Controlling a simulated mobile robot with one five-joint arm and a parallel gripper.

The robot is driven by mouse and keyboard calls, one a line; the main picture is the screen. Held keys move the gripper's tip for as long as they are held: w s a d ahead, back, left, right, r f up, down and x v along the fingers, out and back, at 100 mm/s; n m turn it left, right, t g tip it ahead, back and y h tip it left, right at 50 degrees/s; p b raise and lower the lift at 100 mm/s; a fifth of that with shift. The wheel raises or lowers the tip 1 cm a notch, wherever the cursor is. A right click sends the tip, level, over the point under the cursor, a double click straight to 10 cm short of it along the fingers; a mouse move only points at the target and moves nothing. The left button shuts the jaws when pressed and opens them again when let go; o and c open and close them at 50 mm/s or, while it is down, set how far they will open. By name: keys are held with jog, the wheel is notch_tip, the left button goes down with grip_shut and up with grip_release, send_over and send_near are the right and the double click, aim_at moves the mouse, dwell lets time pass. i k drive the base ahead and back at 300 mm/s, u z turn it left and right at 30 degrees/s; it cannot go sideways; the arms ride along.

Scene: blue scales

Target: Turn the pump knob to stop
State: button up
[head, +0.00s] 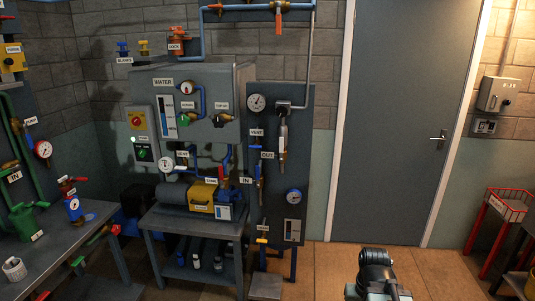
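The blue pump (176,194) with a yellow box (201,208) sits on the grey bench below. Part of my arm shows at the bottom, right of centre, well apart from the controls. My gripper's fingers cannot be made out.
The water cabinet (165,78) and a dark gauge panel (274,200) with pipes and valves stand around the pump. A workbench (60,250) with valves and a green can is at left. Floor is clear before the grey door (402,120). A red rack (500,215) is at right.

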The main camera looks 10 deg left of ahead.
aim_at(142, 153)
jog(key=u, duration=0.5)
jog(key=i, duration=1.35)
jog(key=u, duration=0.95)
jog(key=k, duration=0.65)
jog(key=u, duration=0.35)
jog(key=i, duration=0.6)
jog(key=z, duration=0.3)
jog(key=k, duration=0.85)
jog(key=u, duration=0.15)
jog(key=i, duration=0.95)
jog(key=u, duration=1.6)
